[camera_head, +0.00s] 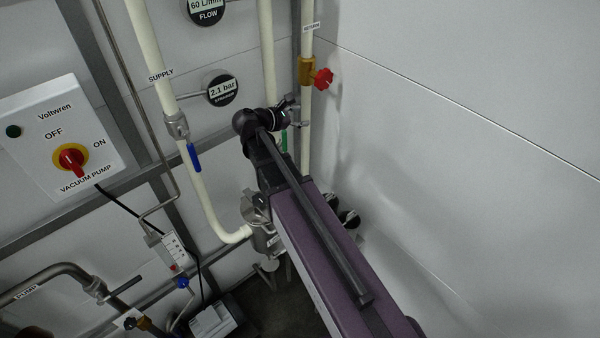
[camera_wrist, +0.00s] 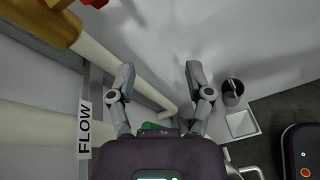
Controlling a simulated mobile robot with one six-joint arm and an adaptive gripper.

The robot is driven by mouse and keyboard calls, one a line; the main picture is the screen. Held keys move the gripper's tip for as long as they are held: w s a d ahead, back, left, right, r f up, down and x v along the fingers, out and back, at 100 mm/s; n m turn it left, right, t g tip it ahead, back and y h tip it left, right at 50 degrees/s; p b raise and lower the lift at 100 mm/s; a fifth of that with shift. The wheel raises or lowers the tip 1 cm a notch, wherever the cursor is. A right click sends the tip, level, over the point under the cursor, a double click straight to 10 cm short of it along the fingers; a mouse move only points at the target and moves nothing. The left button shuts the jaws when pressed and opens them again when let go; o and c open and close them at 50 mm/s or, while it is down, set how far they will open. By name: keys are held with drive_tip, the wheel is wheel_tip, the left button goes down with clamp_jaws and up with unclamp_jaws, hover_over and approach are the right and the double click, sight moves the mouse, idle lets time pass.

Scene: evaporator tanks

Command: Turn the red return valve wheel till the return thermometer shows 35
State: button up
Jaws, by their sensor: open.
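The red return valve wheel (camera_head: 322,78) sits on a brass valve body (camera_head: 306,71) on the cream pipe labelled RETURN, right of centre in the head view. In the wrist view the red wheel (camera_wrist: 97,2) is cut off at the top edge, with the brass body (camera_wrist: 45,20) at the upper left. My gripper (camera_head: 296,111) is below the wheel in the head view, apart from it. In the wrist view its two fingers (camera_wrist: 159,75) are spread with nothing between them. I cannot make out the return thermometer in either view.
A supply pipe (camera_head: 165,95) with a blue lever (camera_head: 193,157) runs left of my arm. A vacuum pump switch box (camera_head: 60,135) and round flow (camera_head: 207,10) and 2.1 bar (camera_head: 222,90) gauges are on the left. The white wall (camera_head: 460,130) right of the wheel is bare.

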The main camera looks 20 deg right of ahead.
drive_tip(key=s+a+f+m+g+y+b, duration=0.2)
drive_tip(key=s+f+m+y, duration=0.5)
drive_tip(key=f, duration=0.6)
drive_tip(key=shift+s+a+f+m+g+b, duration=0.35)
drive_tip(key=shift+s+a+m+b, duration=0.35)
drive_tip(key=shift+s+m+b, duration=0.3)
drive_tip(key=shift+s, duration=0.15)
drive_tip(key=s+a+f+m+g+y+b, duration=0.1)
drive_tip(key=s+a+f+m+y+b, duration=0.2)
drive_tip(key=s+a+f+m+y, duration=0.3)
drive_tip(key=shift+s+a+f+m+y, duration=0.35)
drive_tip(key=shift+s+a+m+y, duration=0.05)
drive_tip(key=shift+s+a+m, duration=0.5)
idle(4.1)
